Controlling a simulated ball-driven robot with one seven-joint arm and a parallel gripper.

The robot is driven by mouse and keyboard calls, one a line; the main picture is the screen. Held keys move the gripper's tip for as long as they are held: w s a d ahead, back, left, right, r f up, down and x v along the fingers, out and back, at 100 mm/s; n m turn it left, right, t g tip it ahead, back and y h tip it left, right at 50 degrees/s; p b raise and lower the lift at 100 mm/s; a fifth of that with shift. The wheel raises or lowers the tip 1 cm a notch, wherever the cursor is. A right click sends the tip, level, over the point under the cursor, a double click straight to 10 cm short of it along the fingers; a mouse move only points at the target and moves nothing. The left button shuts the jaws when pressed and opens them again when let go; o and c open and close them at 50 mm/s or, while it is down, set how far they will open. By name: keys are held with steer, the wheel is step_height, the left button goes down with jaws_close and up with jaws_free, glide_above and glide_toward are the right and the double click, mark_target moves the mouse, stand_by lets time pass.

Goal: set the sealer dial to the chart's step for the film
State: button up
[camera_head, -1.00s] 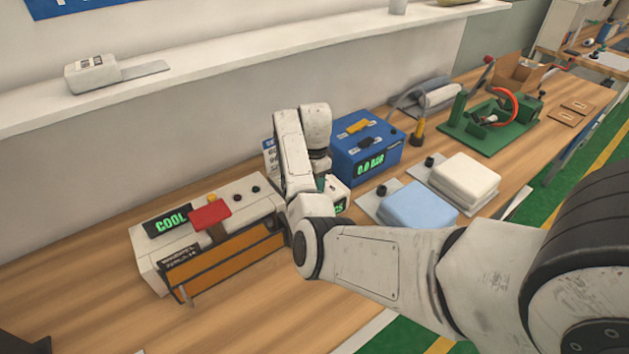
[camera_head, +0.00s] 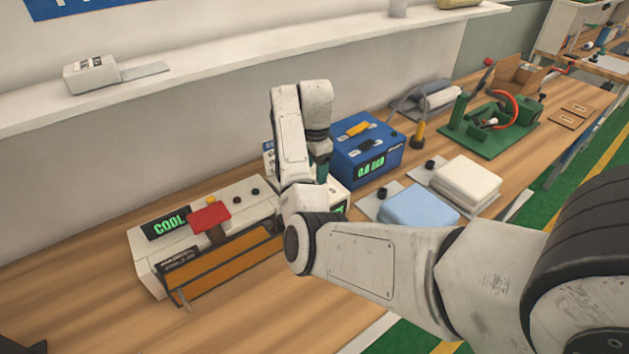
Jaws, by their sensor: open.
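The sealer (camera_head: 150,262) is a white box at the left of the bench, with a green COOL display (camera_head: 168,224), a red handle (camera_head: 209,217) and an orange front. Small dark knobs (camera_head: 248,194) and a yellow one sit on its top; I cannot read their settings. A printed card (camera_head: 268,153), perhaps the chart, stands behind my arm, mostly hidden. My gripper (camera_head: 321,168) shows only as a dark greenish part below my raised wrist, right of the sealer and apart from its knobs. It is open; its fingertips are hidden.
A blue box (camera_head: 367,150) with a green readout stands right of my wrist. Blue (camera_head: 420,208) and cream (camera_head: 466,183) folded pads lie nearer the front. A green fixture (camera_head: 490,130) stands farther right. A shelf (camera_head: 200,72) runs along the wall.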

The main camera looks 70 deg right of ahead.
steer(key=shift+a+r, duration=0.1)
steer(key=shift+r, duration=2.25)
steer(key=shift+s+f, duration=0.1)
